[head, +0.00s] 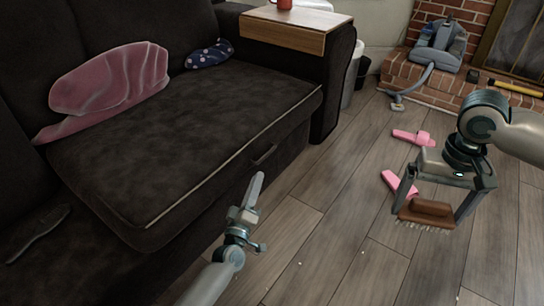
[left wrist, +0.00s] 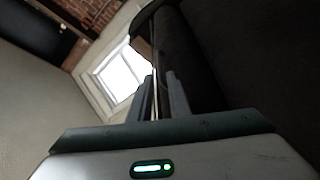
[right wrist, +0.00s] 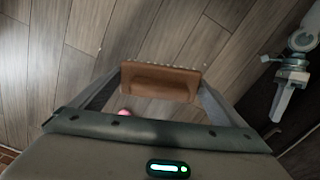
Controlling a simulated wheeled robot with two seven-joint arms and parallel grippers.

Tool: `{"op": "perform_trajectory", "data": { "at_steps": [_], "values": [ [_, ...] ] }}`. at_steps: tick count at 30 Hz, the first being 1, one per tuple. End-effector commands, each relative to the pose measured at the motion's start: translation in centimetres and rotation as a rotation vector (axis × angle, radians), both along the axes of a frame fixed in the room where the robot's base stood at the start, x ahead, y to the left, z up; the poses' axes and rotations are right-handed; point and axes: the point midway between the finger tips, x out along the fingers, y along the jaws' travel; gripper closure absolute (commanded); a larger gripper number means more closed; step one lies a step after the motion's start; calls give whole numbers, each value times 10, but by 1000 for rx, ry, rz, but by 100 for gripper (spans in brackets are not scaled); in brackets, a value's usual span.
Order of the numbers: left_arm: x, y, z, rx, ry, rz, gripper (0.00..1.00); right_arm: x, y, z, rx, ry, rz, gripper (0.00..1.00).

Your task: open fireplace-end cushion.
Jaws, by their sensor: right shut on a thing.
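The fireplace-end cushion (head: 180,125) is a dark sofa seat with pale piping, lying flat in the head view. A small dark pull (head: 264,156) shows on the front below its edge. My left gripper (head: 256,188) is in front of the sofa, below and apart from that pull in the picture. In the left wrist view its fingers (left wrist: 160,90) are close together with a narrow gap and nothing clearly held. My right gripper (head: 437,205) is shut on a brown brush (head: 428,212) with pale bristles, held above the floor. The brush also shows in the right wrist view (right wrist: 160,82).
A pink blanket (head: 110,80) and a dotted blue pillow (head: 209,54) lie on the sofa. A wooden tray (head: 283,30) sits on the armrest. Pink slippers (head: 412,137) lie on the floor.

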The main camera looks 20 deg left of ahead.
Motion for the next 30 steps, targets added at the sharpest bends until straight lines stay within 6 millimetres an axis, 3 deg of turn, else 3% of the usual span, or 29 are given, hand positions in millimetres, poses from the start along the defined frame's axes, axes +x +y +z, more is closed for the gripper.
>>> {"op": "perform_trajectory", "data": {
  "at_steps": [18,24,30],
  "values": [
    [89,0,17,-1,0,0,83,0,0,-28,0,0,0,26],
    [105,0,21,-1,0,0,83,0,0,-32,0,0,0,26],
    [108,0,23,0,1,-1,83,0,0,-32,0,0,0,26]
  ]
}}
